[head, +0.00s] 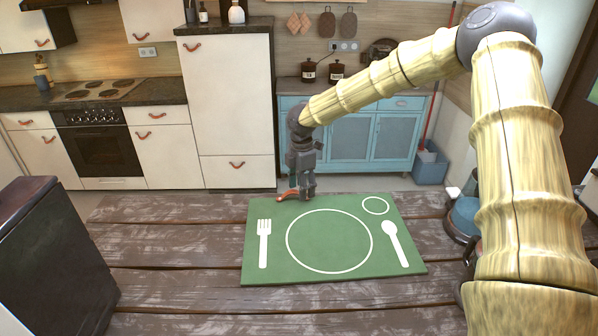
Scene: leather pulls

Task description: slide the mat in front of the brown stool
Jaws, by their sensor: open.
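The green mat (330,276) lies flat on a dark wooden plank table. It is printed with a white fork, a large plate ring, a small ring and a spoon. My gripper (304,193) is open and points down at the mat's far edge, left of its middle. An orange-brown piece shows at the fingertips; I cannot tell whether it is part of the gripper. Whether the fingers touch the mat is unclear. I cannot make out a brown stool with certainty.
The plank table (180,285) is bare left of the mat and in front of it. A dark boxy object (55,260) stands at the left edge. A blue object (464,214) is partly hidden behind my arm at right. Kitchen cabinets and a blue sideboard (350,138) stand behind.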

